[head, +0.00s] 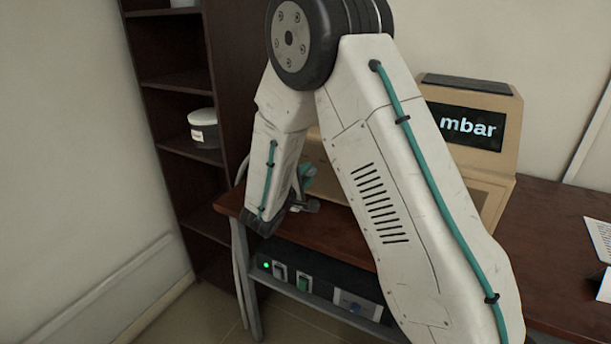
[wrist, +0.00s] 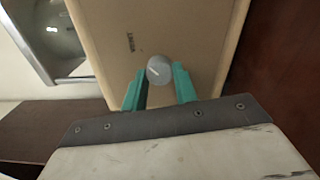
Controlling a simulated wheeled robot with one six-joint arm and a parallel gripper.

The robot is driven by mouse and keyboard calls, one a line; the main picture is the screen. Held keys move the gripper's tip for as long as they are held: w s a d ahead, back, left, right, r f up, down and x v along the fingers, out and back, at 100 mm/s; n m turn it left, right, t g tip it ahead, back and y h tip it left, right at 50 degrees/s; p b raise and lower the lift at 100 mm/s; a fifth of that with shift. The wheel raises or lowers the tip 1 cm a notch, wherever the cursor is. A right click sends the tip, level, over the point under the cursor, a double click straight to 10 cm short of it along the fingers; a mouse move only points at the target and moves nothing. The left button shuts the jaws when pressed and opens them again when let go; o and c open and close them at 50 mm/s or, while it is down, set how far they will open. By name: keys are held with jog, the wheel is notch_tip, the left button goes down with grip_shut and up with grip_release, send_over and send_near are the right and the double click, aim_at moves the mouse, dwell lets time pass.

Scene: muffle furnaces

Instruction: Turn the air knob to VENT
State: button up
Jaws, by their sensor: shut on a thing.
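The air knob (wrist: 160,69) is a round grey knob with a pale pointer line, on a tan panel (wrist: 205,35) in the wrist view. A small dark label, perhaps VENT, is printed on the panel near it; its letters are hard to read. My gripper (wrist: 160,80) has green fingers, one on each side of the knob, shut on it. In the head view my gripper (head: 306,180) is mostly hidden behind my arm, beside the tan furnace body (head: 330,180). The knob cannot be seen there.
A display (head: 465,127) reading "mbar" stands on the tan housing. A black box (head: 320,280) with switches and a green light is under the table (head: 545,240). A dark shelf (head: 165,60) holds a lidded pot (head: 203,128). Papers (head: 600,237) lie at the right.

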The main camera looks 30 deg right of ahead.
dwell(0.3)
jog(key=o, duration=1)
jog(key=shift+c, duration=0.2)
jog(key=v, duration=0.8)
jog(key=shift+d, duration=0.1)
